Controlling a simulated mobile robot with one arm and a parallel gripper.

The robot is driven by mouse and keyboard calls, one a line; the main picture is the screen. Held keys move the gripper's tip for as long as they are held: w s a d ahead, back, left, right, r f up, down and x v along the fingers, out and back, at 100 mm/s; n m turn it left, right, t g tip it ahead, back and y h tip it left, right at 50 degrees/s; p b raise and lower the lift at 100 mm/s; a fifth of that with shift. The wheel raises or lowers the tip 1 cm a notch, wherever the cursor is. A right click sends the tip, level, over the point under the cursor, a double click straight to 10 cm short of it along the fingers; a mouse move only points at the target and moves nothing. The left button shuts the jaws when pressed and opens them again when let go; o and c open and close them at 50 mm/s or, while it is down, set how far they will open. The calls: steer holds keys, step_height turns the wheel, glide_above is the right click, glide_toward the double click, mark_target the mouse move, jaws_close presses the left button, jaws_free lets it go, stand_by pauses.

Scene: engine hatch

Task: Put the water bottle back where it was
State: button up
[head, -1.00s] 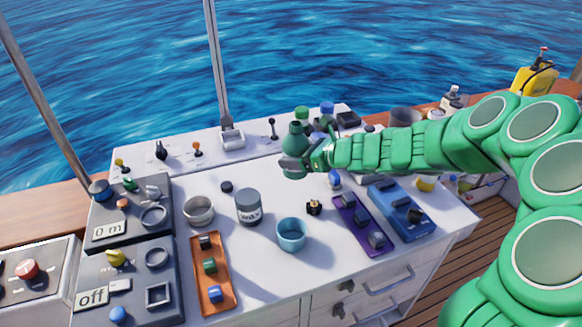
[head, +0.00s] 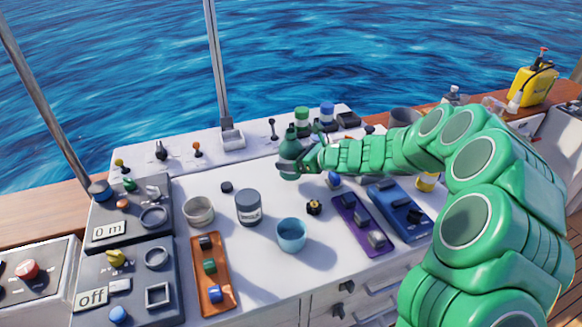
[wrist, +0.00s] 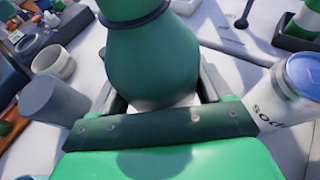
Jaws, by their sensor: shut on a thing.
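A dark green bottle (head: 290,153), which I take to be the water bottle, stands about upright at the back middle of the white worktop. My gripper (head: 292,166) reaches it from the right and is shut around its body. In the wrist view the bottle (wrist: 155,60) fills the space between the fingers. Its base is hidden behind my gripper there, and I cannot tell whether it touches the worktop.
A dark grey jar (head: 248,207), a light cup (head: 199,210) and a blue cup (head: 291,234) stand in front. An orange tray (head: 212,275) and a purple panel (head: 362,225) flank the blue cup.

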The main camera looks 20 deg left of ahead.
steer(key=shift+w+a+f, duration=0.15)
steer(key=shift+w+f, duration=0.1)
steer(key=shift+f, duration=1.55)
steer(key=shift+s+f, duration=0.1)
steer(key=shift+f, duration=0.05)
steer(key=o, duration=1.2)
steer(key=shift+r, duration=0.2)
steer(key=v, duration=1.2)
steer(key=shift+f, duration=0.15)
